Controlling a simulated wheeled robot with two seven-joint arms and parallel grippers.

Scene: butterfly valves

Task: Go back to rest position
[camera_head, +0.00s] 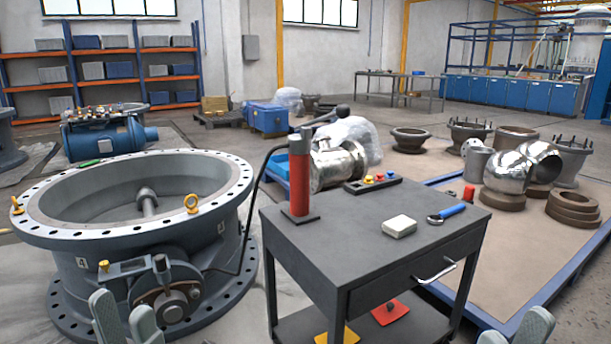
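My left gripper (125,318) shows at the bottom left edge, in front of the large grey butterfly valve (82,262). Its two grey fingers stand apart with nothing between them. My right gripper (512,330) shows at the bottom right edge, to the right of the dark tool cart (375,245). Its fingers are also apart and empty, partly cut off by the frame. Neither gripper appears to touch anything. On the cart are a red cylinder (300,178) on a base, a white block (399,226), a blue-handled tool (447,213) and a strip with coloured buttons (372,183).
A black hose (257,190) runs from the red cylinder to the valve's side. A blue-edged pallet (560,285) with several metal fittings lies to the right. The cart's lower shelf holds a red item (389,313) and a yellow item (337,337). Shelves (110,65) stand far back.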

